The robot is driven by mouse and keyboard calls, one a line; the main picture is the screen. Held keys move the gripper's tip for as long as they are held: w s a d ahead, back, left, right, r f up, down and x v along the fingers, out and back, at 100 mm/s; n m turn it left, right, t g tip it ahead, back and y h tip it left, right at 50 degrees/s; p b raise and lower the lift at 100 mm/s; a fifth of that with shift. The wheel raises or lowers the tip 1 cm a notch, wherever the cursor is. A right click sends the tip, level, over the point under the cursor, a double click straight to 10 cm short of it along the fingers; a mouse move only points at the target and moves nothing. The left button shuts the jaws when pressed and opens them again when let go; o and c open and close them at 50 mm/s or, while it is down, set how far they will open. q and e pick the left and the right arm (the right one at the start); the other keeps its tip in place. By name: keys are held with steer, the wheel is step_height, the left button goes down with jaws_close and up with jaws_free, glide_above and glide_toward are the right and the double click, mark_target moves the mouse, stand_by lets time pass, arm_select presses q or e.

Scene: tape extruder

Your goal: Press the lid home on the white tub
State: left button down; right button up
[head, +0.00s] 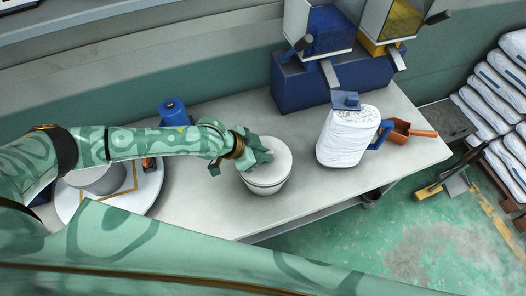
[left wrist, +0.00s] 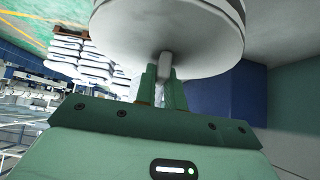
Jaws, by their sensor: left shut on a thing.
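The white tub (head: 264,188) stands upright on the pale worktop near its front edge. The round white lid (head: 273,152) is on its top, and a thin line shows between lid and tub. I cannot tell from here whether the lid is fully seated. My left gripper (head: 262,156) is over the lid, coming in from the left. In the left wrist view my left fingers (left wrist: 165,82) are shut on the small pale knob of the lid (left wrist: 205,50), whose round face fills the top of that view. My right gripper is not in view.
A white container (head: 345,142) with a blue handle stands right of the tub, beside an orange scoop (head: 412,132). Blue hoppers' base (head: 310,85) stands behind. A blue canister (head: 174,113) and a round white plate (head: 150,190) are left. Worktop around the tub is clear.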

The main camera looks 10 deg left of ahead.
arm_select(q)
steer(key=shift+f+b, duration=0.35)
steer(key=shift+f, duration=0.35)
steer(key=c, duration=1.4)
jaws_free()
steer(key=p+v, duration=0.2)
steer(key=v, duration=1.4)
steer(key=shift+r+p, duration=0.15)
steer(key=shift+p, duration=0.2)
steer(key=shift+s, duration=0.1)
